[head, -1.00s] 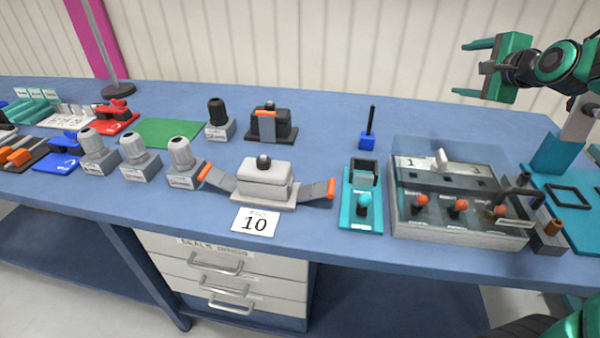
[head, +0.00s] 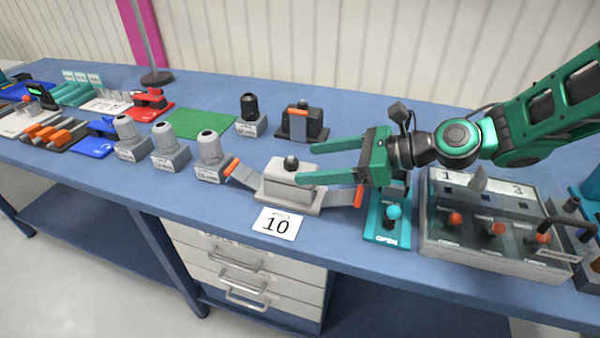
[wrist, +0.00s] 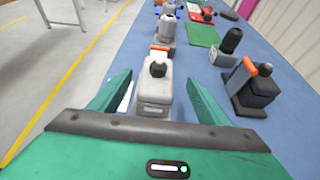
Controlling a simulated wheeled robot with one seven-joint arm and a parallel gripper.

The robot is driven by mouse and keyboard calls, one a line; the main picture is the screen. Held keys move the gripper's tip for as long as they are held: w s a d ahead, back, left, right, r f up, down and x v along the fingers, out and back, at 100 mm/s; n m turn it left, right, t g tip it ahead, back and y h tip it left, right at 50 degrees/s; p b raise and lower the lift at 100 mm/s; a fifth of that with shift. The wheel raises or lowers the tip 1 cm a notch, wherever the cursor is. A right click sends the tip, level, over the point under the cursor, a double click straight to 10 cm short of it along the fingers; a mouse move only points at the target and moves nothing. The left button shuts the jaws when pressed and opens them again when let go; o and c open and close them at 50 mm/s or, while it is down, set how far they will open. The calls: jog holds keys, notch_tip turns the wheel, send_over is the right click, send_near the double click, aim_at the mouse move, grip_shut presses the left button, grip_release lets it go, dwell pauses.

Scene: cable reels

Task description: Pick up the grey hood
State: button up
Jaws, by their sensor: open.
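The grey hood (head: 290,180) is a light grey block with a black knob-like fitting on top. It sits on a grey base on the blue bench, behind a card marked 10. Levers with orange ends spread down on both its sides. My gripper (head: 305,163) is open and empty, pointing left, with its near finger overlapping the hood's upper right in the head view. In the wrist view the hood (wrist: 155,92) shows between the two green fingers (wrist: 158,85), apart from both. I cannot tell how far the fingers reach along it.
Grey cylindrical fittings (head: 210,147) stand left of the hood. A black hood (head: 302,122) with an orange-ended lever stands behind it. A teal stand (head: 388,232) and a clear-covered box (head: 490,228) are to the right. A green mat (head: 201,123) lies clear at the back left.

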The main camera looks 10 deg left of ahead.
aim_at(298, 165)
jog(key=x, duration=0.5)
jog(key=shift+w+f, duration=0.1)
jog(key=x, duration=0.4)
jog(key=shift+s+a+f, duration=0.1)
jog(key=shift+s+f, duration=0.15)
jog(key=shift+f, duration=0.05)
jog(key=shift+a+f, duration=0.15)
jog(key=shift+a, duration=0.3)
jog(key=shift+w, duration=0.1)
jog(key=c, duration=1.3)
